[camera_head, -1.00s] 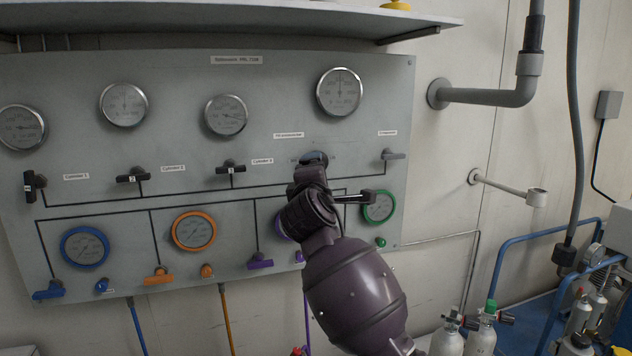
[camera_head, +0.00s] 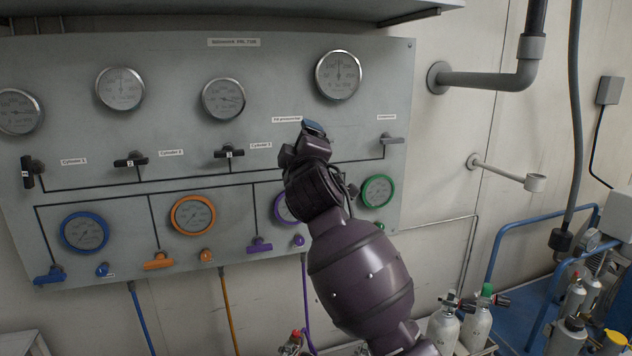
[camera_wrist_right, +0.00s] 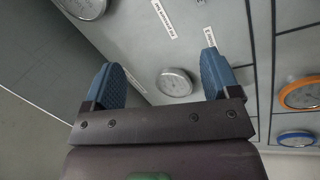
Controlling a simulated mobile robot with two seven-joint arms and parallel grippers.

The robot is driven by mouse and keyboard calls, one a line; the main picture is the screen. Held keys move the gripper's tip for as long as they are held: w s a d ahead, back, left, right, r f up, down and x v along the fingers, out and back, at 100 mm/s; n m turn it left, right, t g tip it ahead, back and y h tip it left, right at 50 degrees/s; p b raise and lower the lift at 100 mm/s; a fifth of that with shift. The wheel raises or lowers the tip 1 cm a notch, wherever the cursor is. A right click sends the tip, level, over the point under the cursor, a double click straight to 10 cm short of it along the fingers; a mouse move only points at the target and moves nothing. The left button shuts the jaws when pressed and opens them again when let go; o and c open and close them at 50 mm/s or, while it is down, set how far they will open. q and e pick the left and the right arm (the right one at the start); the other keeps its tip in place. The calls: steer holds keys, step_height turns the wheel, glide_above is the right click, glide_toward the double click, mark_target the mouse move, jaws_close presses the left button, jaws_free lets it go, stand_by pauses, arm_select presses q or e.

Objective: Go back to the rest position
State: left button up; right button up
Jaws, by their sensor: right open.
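My right arm (camera_head: 360,275) reaches up from the bottom of the head view in front of the grey air panel (camera_head: 110,45). My right gripper (camera_head: 313,128) is at its top end, below the upper right gauge (camera_head: 338,75); it is seen mostly from behind. In the right wrist view the gripper (camera_wrist_right: 160,80) is open, with its two blue-padded fingers spread and nothing between them. My left gripper is not in view. The arm hides part of the purple-ringed gauge (camera_head: 284,208).
Panel valve handles stick out nearby, such as the black one (camera_head: 229,152) and the grey one (camera_head: 392,140). A shelf (camera_head: 200,14) overhangs the panel. Gas cylinders (camera_head: 477,328) stand at lower right, near blue rails (camera_head: 530,240). A pipe (camera_head: 490,88) juts from the wall.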

steer(key=s+d+f+m+g, duration=0.1)
steer(key=s+d+f+m, duration=0.4)
steer(key=f, duration=0.5)
steer(key=s+d+f+m+g, duration=0.1)
steer(key=s+d+f+m, duration=0.15)
steer(key=d+f, duration=0.6)
steer(key=s+d+f+m, duration=0.4)
steer(key=d+f, duration=0.1)
steer(key=f, duration=0.6)
steer(key=s+d+f+m+g+h, duration=0.1)
steer(key=s+d+f, duration=0.3)
steer(key=s+f, duration=0.4)
steer(key=s+d+f+g+h, duration=0.1)
steer(key=s+d+f+g, duration=0.2)
steer(key=s+f, duration=0.4)
steer(key=s+d+f+m+g+h, duration=0.1)
steer(key=s+d+f+g, duration=0.1)
steer(key=s+d+f, duration=0.3)
steer(key=s+f, duration=0.3)
steer(key=s, duration=0.4)
steer(key=shift+s+f+m, duration=0.15)
steer(key=shift+f+m, duration=0.15)
steer(key=shift+m, duration=0.05)
